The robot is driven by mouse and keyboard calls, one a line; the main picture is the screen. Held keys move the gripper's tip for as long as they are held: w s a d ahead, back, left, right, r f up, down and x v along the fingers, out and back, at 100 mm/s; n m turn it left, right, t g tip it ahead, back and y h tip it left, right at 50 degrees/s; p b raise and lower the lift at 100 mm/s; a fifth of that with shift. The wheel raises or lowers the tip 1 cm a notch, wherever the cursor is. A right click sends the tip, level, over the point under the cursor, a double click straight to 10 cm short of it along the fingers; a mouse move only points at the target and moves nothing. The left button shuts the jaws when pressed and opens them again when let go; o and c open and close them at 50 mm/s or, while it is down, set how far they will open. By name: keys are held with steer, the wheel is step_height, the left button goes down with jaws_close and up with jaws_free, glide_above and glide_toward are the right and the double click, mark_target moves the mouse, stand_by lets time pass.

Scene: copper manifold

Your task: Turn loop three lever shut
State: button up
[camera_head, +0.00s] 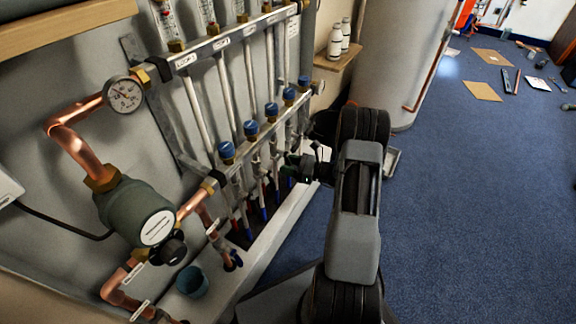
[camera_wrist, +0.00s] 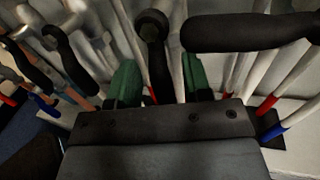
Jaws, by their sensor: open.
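In the wrist view, a black lever (camera_wrist: 154,38) stands between the two green fingertips of my gripper (camera_wrist: 160,82). The fingers are open, one on each side of it, with gaps showing. A second black lever (camera_wrist: 250,32) on the right lies crosswise, near the right fingertip. Two more black levers, one nearer (camera_wrist: 70,58) and one at the far left (camera_wrist: 27,62), slant along their pipes. No loop number is readable here. In the head view, my gripper (camera_head: 298,168) is at the manifold's lower bar (camera_head: 222,177), and my arm hides part of the lever row.
Blue-capped valves (camera_head: 251,128) line the lower bar, below the labelled upper bar (camera_head: 235,37). White pipes with red and blue ends crowd around my fingers. A pump (camera_head: 138,212) and a blue cup (camera_head: 192,282) are at lower left. Blue floor (camera_head: 470,210) is open at right.

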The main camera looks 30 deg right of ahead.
jaws_close()
